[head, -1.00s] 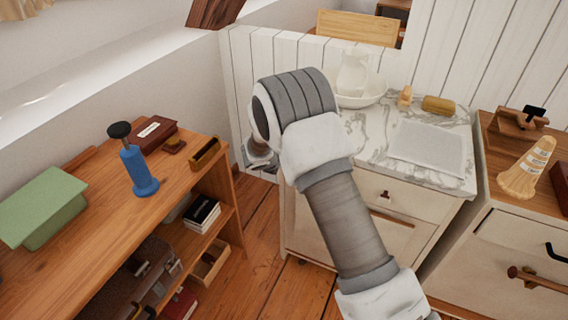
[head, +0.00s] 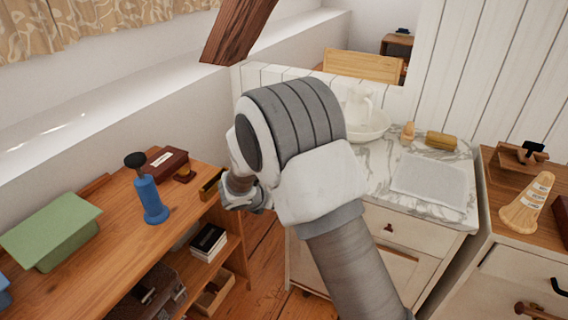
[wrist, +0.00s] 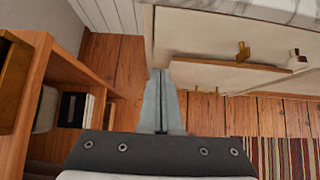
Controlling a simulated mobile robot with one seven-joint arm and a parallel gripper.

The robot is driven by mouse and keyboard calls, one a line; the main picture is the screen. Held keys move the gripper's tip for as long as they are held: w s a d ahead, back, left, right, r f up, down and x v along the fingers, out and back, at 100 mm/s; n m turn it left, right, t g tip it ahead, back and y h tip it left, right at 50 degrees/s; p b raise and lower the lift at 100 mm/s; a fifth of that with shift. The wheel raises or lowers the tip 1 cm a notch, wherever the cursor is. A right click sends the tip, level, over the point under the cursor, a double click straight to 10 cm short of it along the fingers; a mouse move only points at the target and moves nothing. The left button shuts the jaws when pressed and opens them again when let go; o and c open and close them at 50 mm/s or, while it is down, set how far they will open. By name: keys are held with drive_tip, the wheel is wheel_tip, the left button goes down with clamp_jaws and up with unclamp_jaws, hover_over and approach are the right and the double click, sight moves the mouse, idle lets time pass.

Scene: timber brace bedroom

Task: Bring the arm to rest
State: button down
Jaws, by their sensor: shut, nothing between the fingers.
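My arm (head: 312,185) reaches up through the middle of the head view, bent at a thick grey and white joint. In the head view its far end hangs beside the right end of the wooden shelf and my fingers are hidden. In the wrist view my gripper (wrist: 160,75) is shut and empty, its two fingers pressed together. It points down over the wooden floor (wrist: 205,112), between the shelf and the white cabinet, and touches nothing that I can see.
The wooden shelf (head: 115,255) on the left holds a blue pump-like object (head: 150,200), a green box (head: 50,230) and a dark red box (head: 165,163). The marble-topped cabinet (head: 455,208) carries a white basin and jug.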

drive_tip(key=s+d+r+m+g, duration=0.1)
drive_tip(key=s+d+r+m, duration=0.5)
drive_tip(key=d+r+m, duration=0.3)
drive_tip(key=s+d+r+m+g, duration=0.2)
drive_tip(key=s+d+r+m, duration=0.45)
drive_tip(key=d+r, duration=0.3)
drive_tip(key=s+d+r+m+y, duration=0.1)
drive_tip(key=s+r+m+y, duration=0.15)
drive_tip(key=s+m, duration=0.65)
drive_tip(key=s+d+r+m+y, duration=0.1)
drive_tip(key=s+d+r+m, duration=0.15)
drive_tip(key=s+m, duration=0.65)
wheel_tip(320, 180, up, 14)
drive_tip(key=s+n+p, duration=0.2)
drive_tip(key=p, duration=1.1)
drive_tip(key=shift+a, duration=0.35)
